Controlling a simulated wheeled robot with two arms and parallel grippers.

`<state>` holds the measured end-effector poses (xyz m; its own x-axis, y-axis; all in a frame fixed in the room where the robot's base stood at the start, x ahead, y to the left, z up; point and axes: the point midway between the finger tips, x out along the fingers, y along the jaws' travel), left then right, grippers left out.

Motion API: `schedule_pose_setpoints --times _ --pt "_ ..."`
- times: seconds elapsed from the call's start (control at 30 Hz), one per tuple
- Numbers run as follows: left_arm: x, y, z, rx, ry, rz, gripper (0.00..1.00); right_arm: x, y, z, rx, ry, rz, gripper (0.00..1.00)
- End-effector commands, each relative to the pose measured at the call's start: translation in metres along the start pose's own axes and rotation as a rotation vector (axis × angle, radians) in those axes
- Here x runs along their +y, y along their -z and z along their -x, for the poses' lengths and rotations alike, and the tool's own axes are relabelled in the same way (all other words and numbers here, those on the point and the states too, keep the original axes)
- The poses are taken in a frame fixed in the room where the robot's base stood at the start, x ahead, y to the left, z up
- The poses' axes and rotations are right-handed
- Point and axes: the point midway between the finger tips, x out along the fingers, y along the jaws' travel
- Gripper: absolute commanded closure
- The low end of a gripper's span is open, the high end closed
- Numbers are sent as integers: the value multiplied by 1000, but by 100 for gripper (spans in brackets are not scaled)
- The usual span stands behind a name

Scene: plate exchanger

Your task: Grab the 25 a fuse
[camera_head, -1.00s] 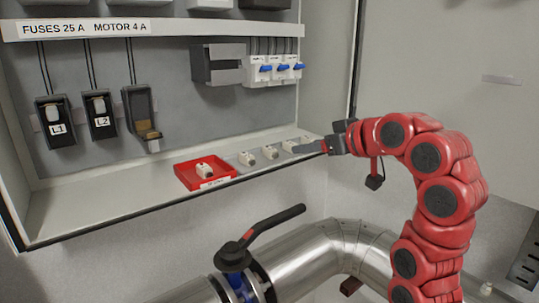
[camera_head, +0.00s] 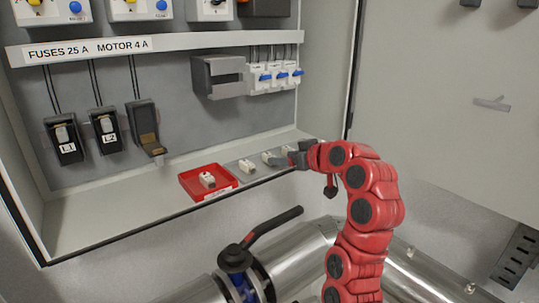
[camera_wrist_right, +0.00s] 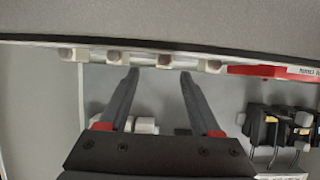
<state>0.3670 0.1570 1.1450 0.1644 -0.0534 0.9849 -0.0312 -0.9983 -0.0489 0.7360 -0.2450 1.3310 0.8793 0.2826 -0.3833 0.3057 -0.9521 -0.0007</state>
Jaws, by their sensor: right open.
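Several small pale fuses stand in a row on the cabinet shelf, among them the leftmost fuse (camera_head: 246,166) and the one beside it (camera_head: 267,157). I cannot read their ratings. My right gripper (camera_head: 283,159) is open and empty at the right part of this row, partly covering the fuses there. In the right wrist view its two fingers (camera_wrist_right: 158,74) point at the row, and one fuse (camera_wrist_right: 164,60) shows between and just beyond the tips. Another fuse (camera_head: 207,180) lies in the red tray (camera_head: 189,183). My left gripper is not in view.
Fuse holders L1 (camera_head: 64,140) and L2 (camera_head: 105,130) are shut; a third holder (camera_head: 143,127) hangs open. A row of blue-levered breakers (camera_head: 274,78) is above the shelf. A black-handled valve (camera_head: 238,257) and a metal pipe are below. The shelf's left part is clear.

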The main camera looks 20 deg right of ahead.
Motion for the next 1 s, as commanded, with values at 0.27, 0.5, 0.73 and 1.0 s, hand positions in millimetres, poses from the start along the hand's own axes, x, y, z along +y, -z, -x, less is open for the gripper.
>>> schedule_pose_setpoints --times 0.27,0.5,0.73,1.0 --pt "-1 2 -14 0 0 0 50 -2 4 -17 -1 0 -2 35" --pt "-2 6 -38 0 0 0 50 -6 7 -52 -2 -1 0 35" --pt "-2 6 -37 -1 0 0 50 -6 4 -60 0 -3 1 35" --pt "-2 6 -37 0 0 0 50 -6 4 -60 0 -2 1 75"
